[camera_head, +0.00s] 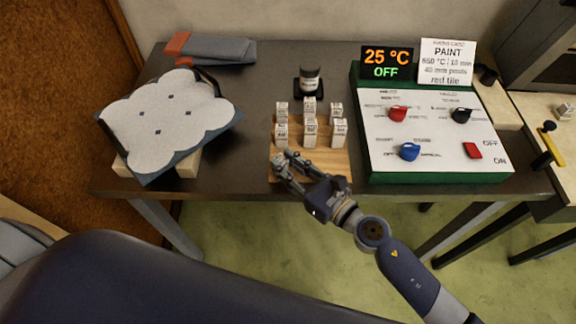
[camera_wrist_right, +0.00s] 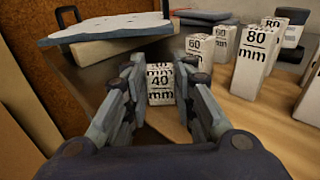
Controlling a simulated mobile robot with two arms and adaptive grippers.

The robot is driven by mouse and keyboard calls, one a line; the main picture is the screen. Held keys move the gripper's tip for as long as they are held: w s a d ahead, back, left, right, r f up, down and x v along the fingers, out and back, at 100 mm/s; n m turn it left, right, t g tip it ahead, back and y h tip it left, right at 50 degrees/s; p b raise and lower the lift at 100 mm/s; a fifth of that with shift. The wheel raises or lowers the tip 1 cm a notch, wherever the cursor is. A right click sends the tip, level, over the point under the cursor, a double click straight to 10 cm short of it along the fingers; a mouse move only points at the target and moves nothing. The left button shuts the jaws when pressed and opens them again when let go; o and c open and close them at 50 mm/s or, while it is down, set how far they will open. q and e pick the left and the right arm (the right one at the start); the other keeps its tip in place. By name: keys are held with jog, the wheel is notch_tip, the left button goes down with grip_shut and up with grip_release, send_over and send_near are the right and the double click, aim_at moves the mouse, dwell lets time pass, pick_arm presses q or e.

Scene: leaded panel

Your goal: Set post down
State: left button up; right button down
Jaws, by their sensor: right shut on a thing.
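My right gripper (camera_head: 283,162) is over the front left of a wooden board (camera_head: 325,165) on the dark table. In the right wrist view its fingers (camera_wrist_right: 160,82) are shut on a short white post (camera_wrist_right: 160,85) marked 40 mm. Its lower part is between the fingers, and I cannot tell if it touches the board. Several other white posts stand upright on the board, including a tall one (camera_wrist_right: 255,58) marked 80 mm and a shorter one (camera_wrist_right: 199,50) marked 60 mm. My left gripper is not in view.
A cloud-shaped white panel on a blue sheet (camera_head: 180,115) rests on pale blocks (camera_head: 188,163) at the left. A green-edged control panel (camera_head: 435,135) stands right of the board. A dark jar (camera_head: 309,78) stands behind the posts. The board's front right is bare.

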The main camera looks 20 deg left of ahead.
jog(key=shift+f, duration=0.2)
jog(key=c, duration=1.3)
grip_release()
jog(key=shift+r, duration=0.1)
jog(key=shift+r, duration=0.2)
jog(key=b+v, duration=0.3)
jog(key=v, duration=0.9)
jog(key=shift+f+b, duration=0.15)
jog(key=shift+b, duration=0.2)
